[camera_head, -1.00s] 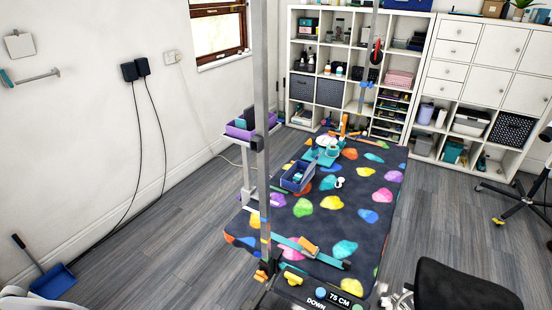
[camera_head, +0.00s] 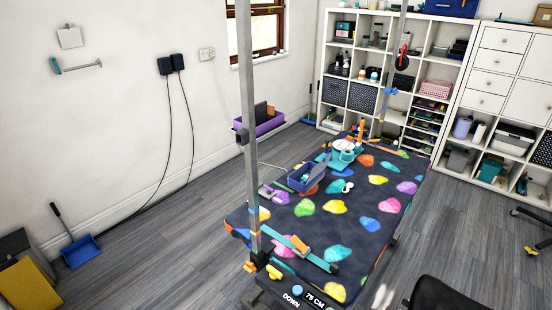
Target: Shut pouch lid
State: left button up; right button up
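A small blue-purple container (camera_head: 309,178) sits on the patterned table top (camera_head: 300,228), near its left edge. It looks like the pouch. It appears open, with light and teal items inside. Its raised far side may be the lid, but it is too small to tell. Neither of my grippers shows in the head view.
A metal post (camera_head: 249,120) rises at the table's near left side. A purple tray (camera_head: 260,124) hangs beyond it. A teal tray (camera_head: 340,160) with white items lies at the far end. A blue dustpan (camera_head: 80,251) and yellow box (camera_head: 27,285) stand left. Floor between is clear.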

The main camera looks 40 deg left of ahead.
aim_at(316, 170)
jog(key=i+u, duration=0.1)
jog(key=u, duration=0.3)
jog(key=l+u, duration=0.15)
jog(key=u, duration=0.25)
jog(key=i+l+u, duration=0.15)
jog(key=u, duration=0.25)
jog(key=l+u, duration=0.15)
jog(key=u, duration=0.25)
jog(key=i+l+u, duration=0.15)
jog(key=l+u, duration=0.25)
jog(key=i+l+u, duration=0.1)
jog(key=l+u, duration=0.2)
jog(key=u, duration=0.15)
